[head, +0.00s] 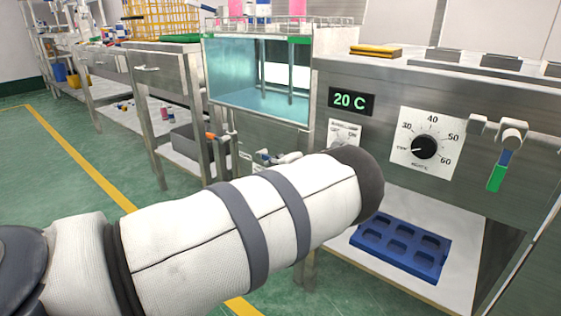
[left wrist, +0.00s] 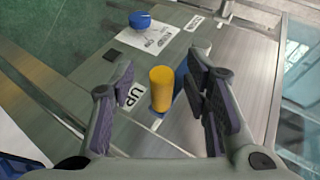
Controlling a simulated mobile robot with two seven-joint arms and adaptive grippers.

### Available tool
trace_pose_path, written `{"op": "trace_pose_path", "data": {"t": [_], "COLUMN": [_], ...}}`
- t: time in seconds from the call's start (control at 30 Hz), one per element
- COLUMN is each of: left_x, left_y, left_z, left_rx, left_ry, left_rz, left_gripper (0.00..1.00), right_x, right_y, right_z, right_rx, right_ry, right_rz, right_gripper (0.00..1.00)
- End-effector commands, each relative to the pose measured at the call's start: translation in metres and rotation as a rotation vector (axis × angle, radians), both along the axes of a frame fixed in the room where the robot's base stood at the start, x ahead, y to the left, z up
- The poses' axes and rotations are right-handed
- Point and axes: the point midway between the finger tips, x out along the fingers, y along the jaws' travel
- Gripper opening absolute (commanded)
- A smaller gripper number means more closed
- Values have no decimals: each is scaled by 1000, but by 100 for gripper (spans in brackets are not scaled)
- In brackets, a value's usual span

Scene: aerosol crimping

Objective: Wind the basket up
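A yellow-orange upright cylinder, which looks like a crank handle (left wrist: 161,90), stands on a steel surface beside an "UP" label (left wrist: 130,97) in the left wrist view. My left gripper (left wrist: 164,66) is open, with one finger on each side of the handle and visible gaps to both. In the head view my left arm hides most of the left gripper (head: 272,158), low in front of the glass tank (head: 258,80). Dark upright rods and a pale panel show in the tank; I cannot make out a basket there. My right gripper is not in view.
A blue knob (left wrist: 140,19) is at the top of the left wrist view. A steel cabinet with a 20 C display (head: 351,101), a dial (head: 424,146) and a green-handled tap (head: 496,176) stands at right. A blue tray (head: 400,248) lies below. A yellow wire basket (head: 160,18) is behind.

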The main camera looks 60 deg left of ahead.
Motion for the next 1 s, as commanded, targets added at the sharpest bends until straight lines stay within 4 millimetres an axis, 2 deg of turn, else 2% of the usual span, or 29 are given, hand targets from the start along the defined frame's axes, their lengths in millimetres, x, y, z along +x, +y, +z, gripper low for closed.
{"op": "trace_pose_path", "data": {"t": [0.37,0.47,0.7,0.8,1.0], "left_x": [1,-1,-13,-16,-19], "left_y": [-5,-22,-77,-92,-103], "left_z": [2,11,44,53,59], "left_rx": [-2,-1,1,1,1], "left_ry": [0,-1,-2,-1,-1], "left_rz": [-3,-4,-1,1,3], "left_gripper": [35,35,35,35,35], "right_x": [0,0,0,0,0], "right_y": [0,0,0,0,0], "right_z": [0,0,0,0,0], "right_rx": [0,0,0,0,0], "right_ry": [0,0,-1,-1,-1], "right_rz": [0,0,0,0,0], "right_gripper": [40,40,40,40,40]}}
